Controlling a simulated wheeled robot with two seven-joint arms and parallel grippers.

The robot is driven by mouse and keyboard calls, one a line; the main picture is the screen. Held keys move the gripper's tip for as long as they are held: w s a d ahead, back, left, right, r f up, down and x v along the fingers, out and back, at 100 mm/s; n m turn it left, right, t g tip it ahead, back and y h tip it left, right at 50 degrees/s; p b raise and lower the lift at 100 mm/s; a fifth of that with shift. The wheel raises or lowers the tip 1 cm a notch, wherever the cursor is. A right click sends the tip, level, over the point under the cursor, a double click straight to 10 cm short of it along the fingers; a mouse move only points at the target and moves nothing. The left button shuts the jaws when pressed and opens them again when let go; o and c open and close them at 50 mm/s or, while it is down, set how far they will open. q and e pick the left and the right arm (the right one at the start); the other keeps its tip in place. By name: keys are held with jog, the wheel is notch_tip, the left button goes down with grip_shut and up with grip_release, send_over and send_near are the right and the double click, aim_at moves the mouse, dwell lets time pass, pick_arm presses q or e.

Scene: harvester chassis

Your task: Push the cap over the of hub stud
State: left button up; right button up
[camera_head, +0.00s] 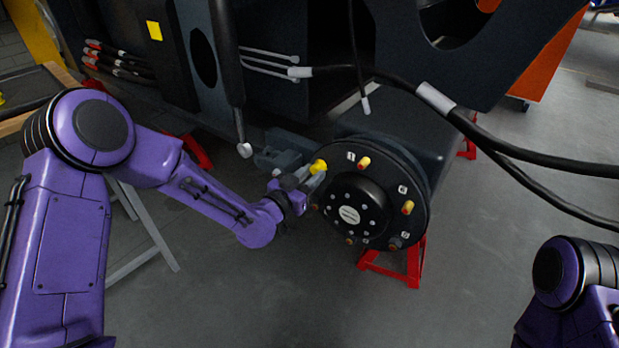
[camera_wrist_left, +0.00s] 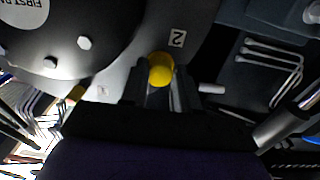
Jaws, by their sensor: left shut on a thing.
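The black round hub (camera_head: 390,170) faces me, with studs and small number labels around its face. My left gripper (camera_head: 314,173) is at the hub's upper left edge, shut on a yellow cap (camera_head: 319,166). In the left wrist view the cap (camera_wrist_left: 161,68) sits between the fingertips, beside the "2" label. The stud behind it is hidden, so I cannot tell how far the cap is over it. Another yellow cap (camera_head: 364,162) is at the hub's top and one more (camera_head: 407,207) at its right. My right gripper is out of view.
A red stand (camera_head: 415,265) is under the hub. A dark cylinder rod (camera_head: 230,80) hangs above left, its end near my left forearm. Thick black cables (camera_head: 480,135) cross at the right. Grey floor in front of the hub is clear.

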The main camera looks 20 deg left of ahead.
pick_arm(q)
jog(key=o, duration=0.9)
jog(key=shift+v, duration=2.5)
